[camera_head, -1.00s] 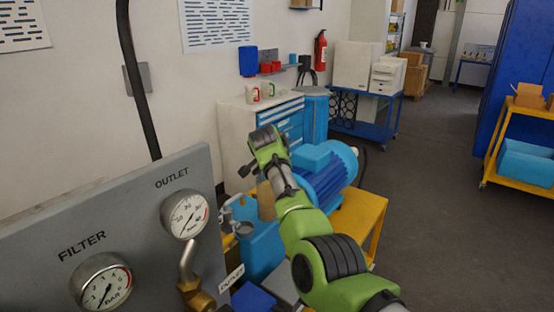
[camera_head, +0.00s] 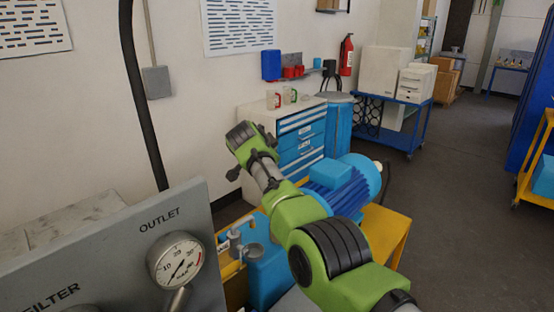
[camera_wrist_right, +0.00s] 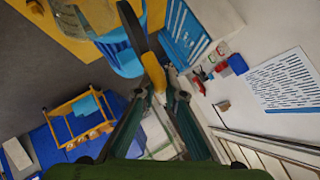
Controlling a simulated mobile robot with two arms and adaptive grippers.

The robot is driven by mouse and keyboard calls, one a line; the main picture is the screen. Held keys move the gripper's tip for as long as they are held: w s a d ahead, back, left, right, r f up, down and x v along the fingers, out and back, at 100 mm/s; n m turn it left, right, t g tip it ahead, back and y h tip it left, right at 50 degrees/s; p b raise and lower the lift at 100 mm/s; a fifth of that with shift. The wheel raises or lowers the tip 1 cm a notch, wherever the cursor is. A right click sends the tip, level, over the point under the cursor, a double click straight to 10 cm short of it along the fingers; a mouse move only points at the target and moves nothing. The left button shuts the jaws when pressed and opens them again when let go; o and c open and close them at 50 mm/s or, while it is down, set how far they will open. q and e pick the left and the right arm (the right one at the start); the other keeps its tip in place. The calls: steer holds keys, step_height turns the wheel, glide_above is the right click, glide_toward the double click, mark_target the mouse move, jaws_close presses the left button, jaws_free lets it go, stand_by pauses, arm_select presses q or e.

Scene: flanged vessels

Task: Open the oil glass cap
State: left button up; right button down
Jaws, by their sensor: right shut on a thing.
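My right gripper (camera_wrist_right: 160,97) shows in the right wrist view. Its fingers close on a yellow piece (camera_wrist_right: 154,72), from which a dark, narrow bar (camera_wrist_right: 131,28) runs up; I cannot tell what the whole piece is. A pale, see-through vessel (camera_wrist_right: 95,14) lies beyond it at the top edge, partly cut off; it may be the oil glass. In the head view my right arm reaches in from the lower right, over the blue motor (camera_head: 340,188), and its fingertips cannot be made out. No oil glass cap can be clearly identified. My left gripper is not in view.
A grey panel with an outlet gauge (camera_head: 176,260) stands at the front left. Grey fittings (camera_head: 238,246) sit between it and my arm. A yellow bench (camera_head: 384,232) carries the motor. A drawer cabinet (camera_head: 303,140) stands behind.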

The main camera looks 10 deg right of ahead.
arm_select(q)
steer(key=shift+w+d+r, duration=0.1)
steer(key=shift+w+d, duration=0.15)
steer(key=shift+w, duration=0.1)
arm_select(e)
steer(key=shift+w+a+r, duration=0.15)
steer(key=shift+w+r, duration=0.1)
steer(key=shift+w, duration=0.3)
steer(key=c, duration=2.2)
jaws_free()
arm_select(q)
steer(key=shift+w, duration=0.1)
arm_select(e)
steer(key=shift+o, duration=0.6)
steer(key=shift+f, duration=0.2)
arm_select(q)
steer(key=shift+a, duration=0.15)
arm_select(e)
steer(key=shift+a, duration=0.1)
steer(key=shift+f, duration=0.1)
